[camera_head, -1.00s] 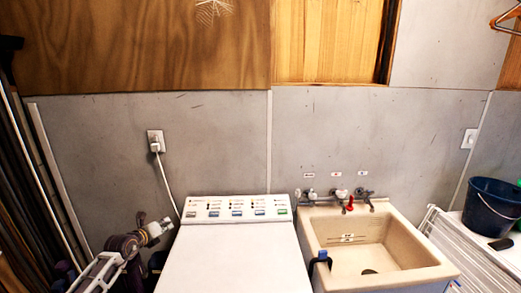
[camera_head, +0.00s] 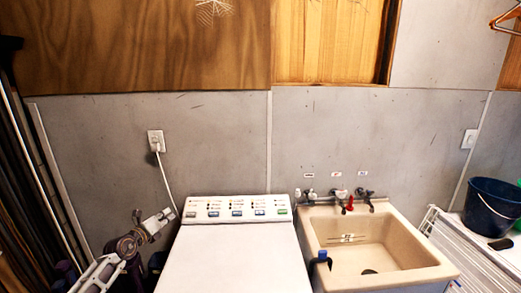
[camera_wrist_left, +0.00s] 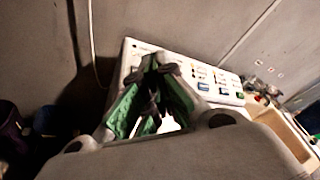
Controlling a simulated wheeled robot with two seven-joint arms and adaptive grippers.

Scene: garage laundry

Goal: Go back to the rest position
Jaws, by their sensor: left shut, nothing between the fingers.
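My left gripper (camera_head: 170,213) is beside the back left corner of the white washing machine (camera_head: 236,262), near its control panel, in the head view. In the left wrist view its green-lined fingers (camera_wrist_left: 158,65) come together at their dark tips, shut, with nothing held. The washer's control panel (camera_wrist_left: 222,86) is behind the fingers there. Whether the gripper touches the machine I cannot tell. My right gripper is not in view.
A white cable hangs from a wall outlet (camera_head: 156,141) just above my left gripper. A blue bucket (camera_head: 490,206) is far right.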

